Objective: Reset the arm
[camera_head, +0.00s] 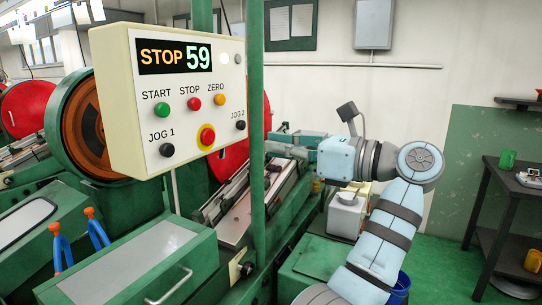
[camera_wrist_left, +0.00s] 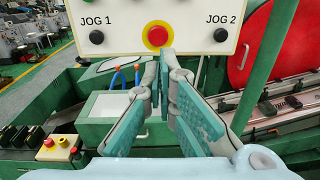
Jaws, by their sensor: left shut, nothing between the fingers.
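My left arm stands at the right of the head view, with its pale blue wrist turned left. My left gripper (camera_head: 284,148) reaches left towards the green post, and its tips are hard to make out there. In the left wrist view the two teal-padded fingers of the gripper (camera_wrist_left: 166,58) come together at the tips, with nothing between them. Beyond them is the cream control panel (camera_head: 122,120), with a red-and-yellow stop button (camera_wrist_left: 157,36) just above and left of the tips. The panel display reads STOP 59. My right gripper is not in view.
A green post (camera_head: 257,230) stands between the panel and my gripper. Green machines with a flywheel (camera_head: 84,125) fill the left.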

